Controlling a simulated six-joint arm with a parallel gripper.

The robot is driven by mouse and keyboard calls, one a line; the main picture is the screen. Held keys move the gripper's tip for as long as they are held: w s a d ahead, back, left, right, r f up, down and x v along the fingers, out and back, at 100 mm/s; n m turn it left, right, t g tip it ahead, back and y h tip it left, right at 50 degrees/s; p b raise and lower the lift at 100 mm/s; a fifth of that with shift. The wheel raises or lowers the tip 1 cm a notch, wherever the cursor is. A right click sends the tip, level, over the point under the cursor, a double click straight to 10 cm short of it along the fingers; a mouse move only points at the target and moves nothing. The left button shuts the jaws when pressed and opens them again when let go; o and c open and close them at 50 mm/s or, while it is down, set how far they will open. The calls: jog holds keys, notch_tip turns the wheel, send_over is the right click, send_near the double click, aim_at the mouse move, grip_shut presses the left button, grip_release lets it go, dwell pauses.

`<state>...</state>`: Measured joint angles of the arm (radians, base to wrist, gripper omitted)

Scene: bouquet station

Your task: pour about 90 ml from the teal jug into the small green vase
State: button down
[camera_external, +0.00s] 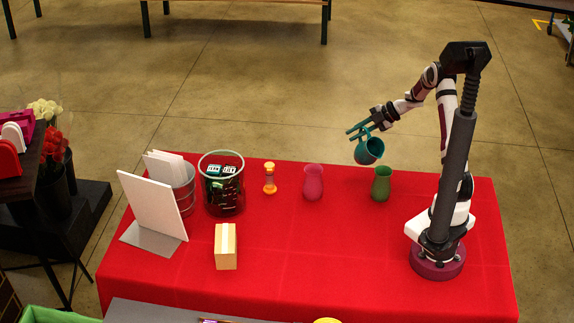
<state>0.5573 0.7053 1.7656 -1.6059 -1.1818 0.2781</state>
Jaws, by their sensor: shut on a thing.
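The teal jug (367,151) is in the air above the far edge of the red table, tilted with its mouth toward the lower right. My gripper (362,128) is shut on the jug from above and behind. The small green vase (381,186) stands upright on the table, below and to the right of the jug and apart from it. The jug's mouth is above and slightly left of the vase's opening. No stream of liquid can be made out, and the levels inside the jug and vase cannot be seen.
A pink vase (313,184) stands left of the green vase. Further left are an orange hourglass-shaped item (269,178), a glass container (222,198), a metal bucket (184,196), a white board (153,205) and a tan box (225,246). The table's front middle (330,255) is clear.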

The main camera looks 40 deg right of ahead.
aim_at(363, 143)
jog(key=shift+s+a+r+n+t+b, duration=0.1)
jog(key=shift+s+r+n+t+b, duration=0.2)
jog(key=shift+r+t, duration=0.35)
jog(key=shift+s+r+n+t+b, duration=0.1)
jog(key=shift+s+r+n+t, duration=0.3)
jog(key=shift+r, duration=0.35)
jog(key=shift+r+t, duration=0.3)
jog(key=shift+t, duration=0.05)
jog(key=shift+s+a+r+n+t+b, duration=0.15)
jog(key=shift+s+r+n+t+b, duration=0.4)
jog(key=shift+r+b, duration=0.45)
jog(key=shift+s+a+r+n+t+b, duration=0.1)
jog(key=shift+s+r+n+t+b, duration=0.45)
jog(key=shift+b, duration=0.7)
dwell(0.6)
jog(key=shift+s+a+f+n+t+y+b, duration=0.15)
jog(key=shift+s+t+b, duration=0.1)
jog(key=shift+s, duration=0.2)
jog(key=shift+s+a+n+t+y+b, duration=0.1)
jog(key=shift+s+n+t+y+b, duration=0.1)
jog(key=shift+s, duration=0.25)
